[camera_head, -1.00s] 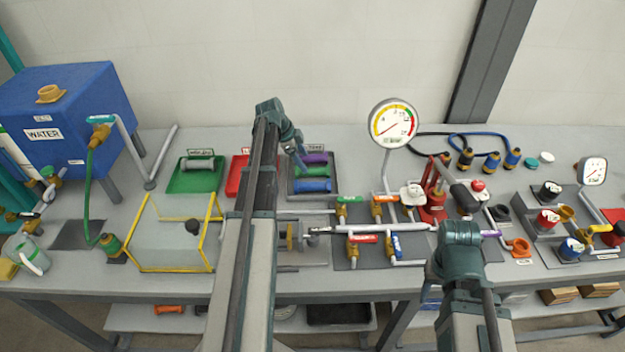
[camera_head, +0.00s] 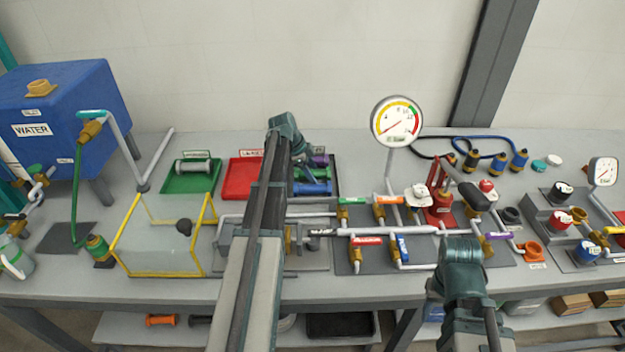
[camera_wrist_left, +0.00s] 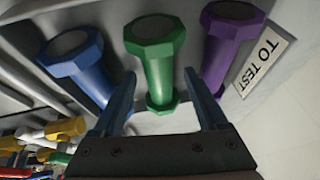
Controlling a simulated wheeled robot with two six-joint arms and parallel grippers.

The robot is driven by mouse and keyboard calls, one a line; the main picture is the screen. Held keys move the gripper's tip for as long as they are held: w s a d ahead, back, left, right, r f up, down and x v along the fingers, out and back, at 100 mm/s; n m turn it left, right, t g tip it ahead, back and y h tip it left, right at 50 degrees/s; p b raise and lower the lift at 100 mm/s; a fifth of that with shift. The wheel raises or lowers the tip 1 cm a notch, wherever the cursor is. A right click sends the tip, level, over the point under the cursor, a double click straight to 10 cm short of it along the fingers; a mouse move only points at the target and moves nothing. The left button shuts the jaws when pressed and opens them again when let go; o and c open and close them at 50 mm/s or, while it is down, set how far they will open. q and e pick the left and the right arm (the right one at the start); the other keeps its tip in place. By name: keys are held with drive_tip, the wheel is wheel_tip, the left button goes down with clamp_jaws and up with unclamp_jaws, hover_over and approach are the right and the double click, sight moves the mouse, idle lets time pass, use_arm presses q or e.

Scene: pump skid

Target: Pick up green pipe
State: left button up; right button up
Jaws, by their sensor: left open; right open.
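The green pipe (camera_wrist_left: 157,60), a short spool with hexagonal ends, lies in the left wrist view between a blue pipe (camera_wrist_left: 80,62) and a purple pipe (camera_wrist_left: 228,45). My left gripper (camera_wrist_left: 158,80) is open and empty, its two fingers either side of the green pipe's near end. I cannot tell whether they touch it.
A "TO TEST" label (camera_wrist_left: 262,55) lies beside the purple pipe. Left of the dark tray are an empty red tray (camera_head: 240,180) and a green tray (camera_head: 190,182) holding a grey pipe. Valve piping (camera_head: 385,230) and a gauge (camera_head: 397,122) stand to the right.

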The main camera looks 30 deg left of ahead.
sight(312, 171)
use_arm(q)
drive_tip(key=shift+r, duration=0.1)
clamp_jaws()
drive_tip(key=shift+r, duration=0.15)
idle(0.5)
wheel_tip(312, 171, up, 10)
drive_tip(key=p, duration=1)
drive_tip(key=shift+f, duration=0.2)
